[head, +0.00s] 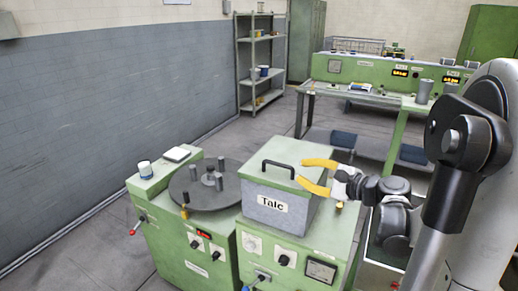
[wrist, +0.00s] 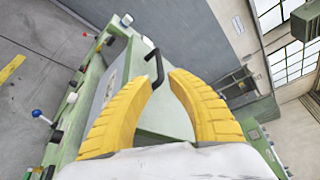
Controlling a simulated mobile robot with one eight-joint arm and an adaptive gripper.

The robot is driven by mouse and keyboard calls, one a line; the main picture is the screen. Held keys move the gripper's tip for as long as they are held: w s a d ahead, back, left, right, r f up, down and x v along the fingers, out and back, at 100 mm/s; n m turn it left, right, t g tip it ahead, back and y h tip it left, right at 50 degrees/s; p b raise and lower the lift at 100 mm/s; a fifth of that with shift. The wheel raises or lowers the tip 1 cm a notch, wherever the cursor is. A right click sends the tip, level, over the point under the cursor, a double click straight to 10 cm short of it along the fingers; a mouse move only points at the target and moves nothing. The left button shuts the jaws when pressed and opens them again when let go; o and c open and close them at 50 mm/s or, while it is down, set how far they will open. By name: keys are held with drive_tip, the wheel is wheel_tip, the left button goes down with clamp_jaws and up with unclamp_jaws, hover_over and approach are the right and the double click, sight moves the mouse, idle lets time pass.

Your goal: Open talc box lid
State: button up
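The talc box (head: 268,208) is a grey box with a white "Talc" label, standing on a green machine cabinet. Its green lid (head: 283,177) lies flat on top and looks closed. A black bar handle (head: 279,165) stands up from the lid. My gripper (head: 303,174) has yellow fingers spread apart over the right part of the lid, to the right of the handle. In the wrist view my gripper (wrist: 160,84) is open, and the black handle (wrist: 154,68) shows near the gap between its fingertips. I see nothing held. Contact with the lid cannot be told.
A dark round turntable (head: 205,185) with upright posts sits left of the box. Knobs and levers line the cabinet front. A shelf (head: 260,60) and a bench stand farther back.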

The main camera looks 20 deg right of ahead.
sight(280, 166)
drive_tip(key=b+x, duration=0.1)
drive_tip(key=x, duration=0.3)
drive_tip(key=b+x, duration=0.1)
drive_tip(key=x, duration=0.4)
drive_tip(key=shift+w+a+f, duration=0.1)
drive_tip(key=shift+a, duration=0.2)
drive_tip(key=shift+w+a+b, duration=0.1)
drive_tip(key=shift+w+b, duration=0.2)
drive_tip(key=shift+w, duration=0.2)
clamp_jaws()
